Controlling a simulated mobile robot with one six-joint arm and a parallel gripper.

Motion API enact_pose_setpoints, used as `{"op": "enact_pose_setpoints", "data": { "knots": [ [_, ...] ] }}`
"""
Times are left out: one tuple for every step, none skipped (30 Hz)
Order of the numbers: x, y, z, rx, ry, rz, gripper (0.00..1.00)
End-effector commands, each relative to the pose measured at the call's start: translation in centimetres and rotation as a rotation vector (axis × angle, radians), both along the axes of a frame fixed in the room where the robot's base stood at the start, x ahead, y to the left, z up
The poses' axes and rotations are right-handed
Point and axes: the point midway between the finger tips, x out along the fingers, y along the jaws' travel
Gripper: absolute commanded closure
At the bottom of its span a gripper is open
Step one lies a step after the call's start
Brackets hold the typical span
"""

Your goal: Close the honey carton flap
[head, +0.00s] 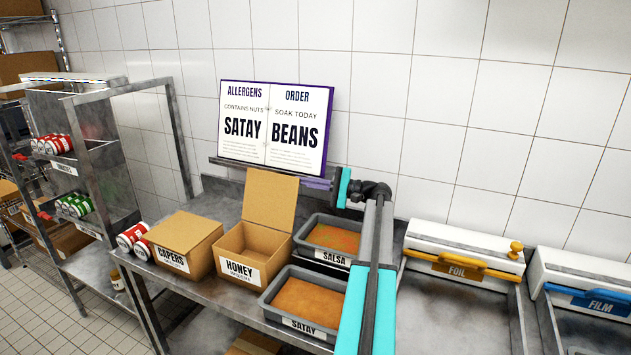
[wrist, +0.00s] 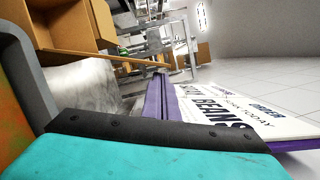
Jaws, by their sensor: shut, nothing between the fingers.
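The honey carton (head: 240,268) is an open brown box with a HONEY label, standing on the steel counter. Its flap (head: 271,203) stands up, leaning slightly back, from the rear edge. In the wrist view the brown cardboard of the carton (wrist: 48,28) shows at the upper left. My gripper (head: 308,182) is shut and empty, with purple fingers just to the right of the flap's upper part, pointing left. Its fingers also show in the wrist view (wrist: 160,84). I cannot tell whether they touch the flap.
A closed capers carton (head: 186,242) stands left of the honey carton. Salsa (head: 333,258) and satay (head: 300,324) tubs stand to its right, under my arm. An open book (head: 276,128) stands on a ledge behind. Foil (head: 462,250) and film (head: 592,285) dispensers are at right.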

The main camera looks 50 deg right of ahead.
Motion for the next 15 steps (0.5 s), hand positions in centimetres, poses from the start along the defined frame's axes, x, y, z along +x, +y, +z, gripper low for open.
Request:
{"op": "enact_pose_setpoints", "data": {
  "knots": [
    [0.6, 0.4, 0.3, 0.001, 0.001, 0.001, 1.0],
    [0.9, 0.5, 0.3, 0.0, 0.0, 0.001, 1.0],
    [1.2, 0.6, 0.3, 0.0, 0.0, 0.001, 1.0],
    [1.4, 0.7, 0.3, 0.0, 0.0, 0.001, 1.0],
    [1.6, 0.8, 0.3, 0.0, 0.0, 0.001, 1.0],
    [1.8, 1.0, 0.3, 0.0, 0.0, 0.0, 1.0],
    [2.0, 1.0, 0.3, 0.0, 0.0, 0.0, 1.0],
    [2.1, 1.1, 0.3, 0.0, 0.0, 0.0, 1.0],
    [2.2, 1.1, 0.3, 0.0, 0.0, 0.0, 1.0],
    [2.3, 1.2, 0.3, 0.0, 0.0, -0.001, 1.0],
    [2.3, 1.2, 0.3, 0.0, 0.0, -0.001, 1.0],
    [2.3, 1.2, 0.2, 0.0, 0.0, -0.001, 1.0],
    [2.3, 1.2, 0.2, 0.0, 0.0, -0.001, 1.0],
    [2.3, 1.2, 0.2, 0.0, 0.0, -0.001, 1.0],
    [2.3, 1.1, 0.2, 0.0, 0.0, -0.001, 1.0]
  ]
}}
